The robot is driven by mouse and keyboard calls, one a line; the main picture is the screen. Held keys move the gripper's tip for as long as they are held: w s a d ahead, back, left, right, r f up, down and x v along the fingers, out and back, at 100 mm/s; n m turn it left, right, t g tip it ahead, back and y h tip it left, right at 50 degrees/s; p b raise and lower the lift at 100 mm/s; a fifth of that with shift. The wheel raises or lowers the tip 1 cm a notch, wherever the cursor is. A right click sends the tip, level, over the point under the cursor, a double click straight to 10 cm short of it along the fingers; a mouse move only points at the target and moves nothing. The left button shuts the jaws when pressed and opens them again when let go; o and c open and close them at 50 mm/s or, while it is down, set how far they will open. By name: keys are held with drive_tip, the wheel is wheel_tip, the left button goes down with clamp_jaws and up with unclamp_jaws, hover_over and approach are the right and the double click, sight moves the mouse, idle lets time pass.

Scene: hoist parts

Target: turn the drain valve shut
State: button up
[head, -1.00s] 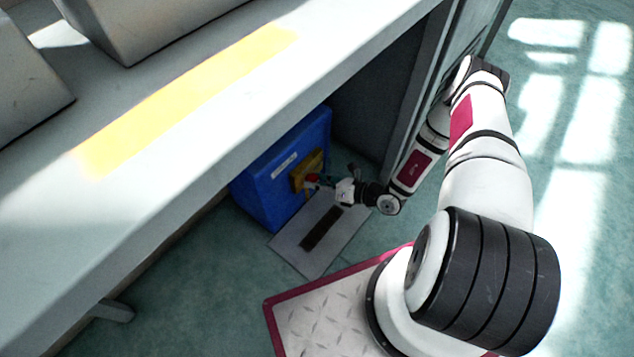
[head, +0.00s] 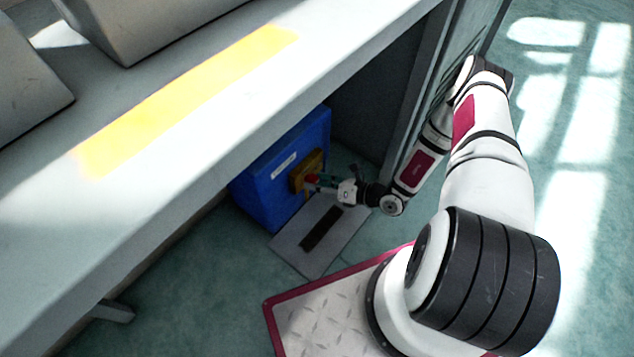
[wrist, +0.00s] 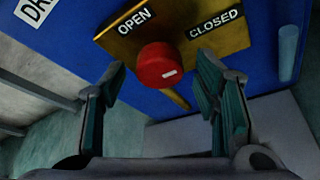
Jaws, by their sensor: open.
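The drain valve is a round red knob (wrist: 160,65) with a white mark, on a brass plate (wrist: 226,38) fixed to a blue box (head: 262,192). The plate carries an OPEN label (wrist: 136,17) on the left and a CLOSED label (wrist: 214,25) on the right. The white mark lies low and right on the knob, toward neither label. A brass bar sticks out below the knob. My gripper (wrist: 163,95) is open, its two fingers apart with the knob ahead and between them in the wrist view. I cannot tell if they touch it. In the head view my gripper (head: 322,184) is at the plate.
The box stands under a pale bench (head: 330,70) with a yellow strip on top. A grey plate with a dark slot (head: 290,243) lies on the floor before the box. A dark cabinet side (head: 380,110) bounds the space on the right.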

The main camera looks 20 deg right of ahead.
drive_tip(key=v, duration=1.1)
drive_tip(key=shift+d, duration=0.1)
idle(1.0)
